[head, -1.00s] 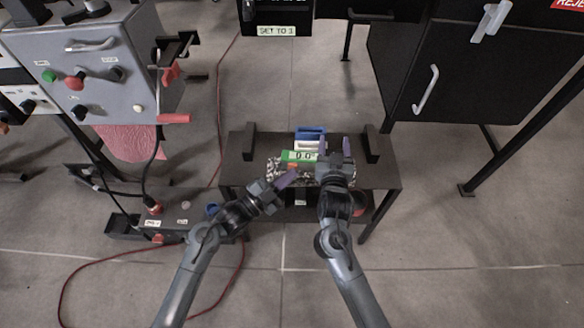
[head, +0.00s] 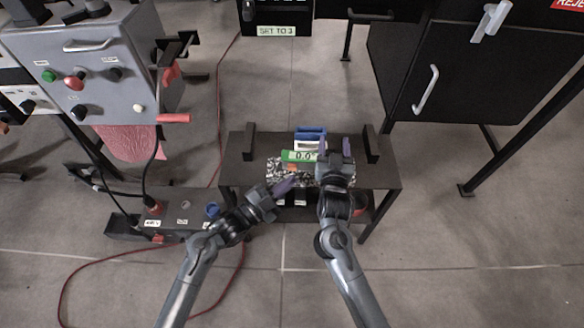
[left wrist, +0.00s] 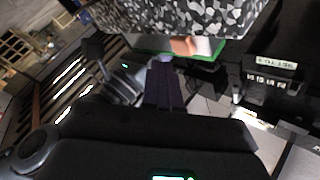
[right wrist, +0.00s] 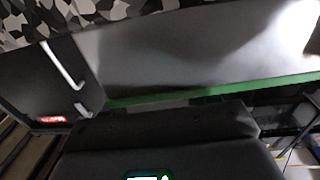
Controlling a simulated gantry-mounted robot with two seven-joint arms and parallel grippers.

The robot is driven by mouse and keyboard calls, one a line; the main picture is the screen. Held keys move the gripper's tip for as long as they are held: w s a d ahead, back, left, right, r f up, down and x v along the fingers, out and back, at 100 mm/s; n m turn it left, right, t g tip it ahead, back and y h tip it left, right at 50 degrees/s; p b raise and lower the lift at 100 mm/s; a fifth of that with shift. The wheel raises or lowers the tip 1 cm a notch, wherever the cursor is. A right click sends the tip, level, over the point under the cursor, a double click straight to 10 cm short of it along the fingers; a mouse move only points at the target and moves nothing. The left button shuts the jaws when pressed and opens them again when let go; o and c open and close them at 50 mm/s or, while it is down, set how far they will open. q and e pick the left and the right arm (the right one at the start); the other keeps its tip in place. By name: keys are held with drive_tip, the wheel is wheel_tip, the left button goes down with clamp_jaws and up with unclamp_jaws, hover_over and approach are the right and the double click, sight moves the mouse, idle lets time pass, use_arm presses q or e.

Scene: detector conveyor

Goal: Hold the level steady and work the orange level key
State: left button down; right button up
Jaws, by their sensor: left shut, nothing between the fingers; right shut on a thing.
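The green level (head: 300,156), its display showing about 0.0, sits on a speckled grey block (head: 276,172) on the dark bench. A small orange key (left wrist: 185,46) shows at the level's green edge in the left wrist view. My left gripper (left wrist: 165,64) is shut and empty, its fingertips just below the key in that picture; I cannot tell if they touch it. In the head view the left gripper (head: 288,183) is at the block's near side. My right gripper (head: 335,150) is shut on the level's right end. Its fingertips are hidden in the right wrist view, where the level's green edge (right wrist: 200,96) crosses.
The dark bench (head: 382,178) has an upright post at each side. Blue and white items (head: 309,137) stand behind the level. A grey control box (head: 95,75) is at left, a black cabinet (head: 455,75) at right. A red cable crosses the open floor.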

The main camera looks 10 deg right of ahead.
use_arm(q)
drive_tip(key=shift+s+a, duration=0.25)
drive_tip(key=shift+s, duration=0.85)
drive_tip(key=shift+s+a, duration=0.25)
drive_tip(key=shift+s, duration=0.85)
use_arm(e)
drive_tip(key=shift+f, duration=0.15)
drive_tip(key=o, duration=1.3)
drive_tip(key=shift+s, duration=0.1)
drive_tip(key=shift+s+a, duration=0.1)
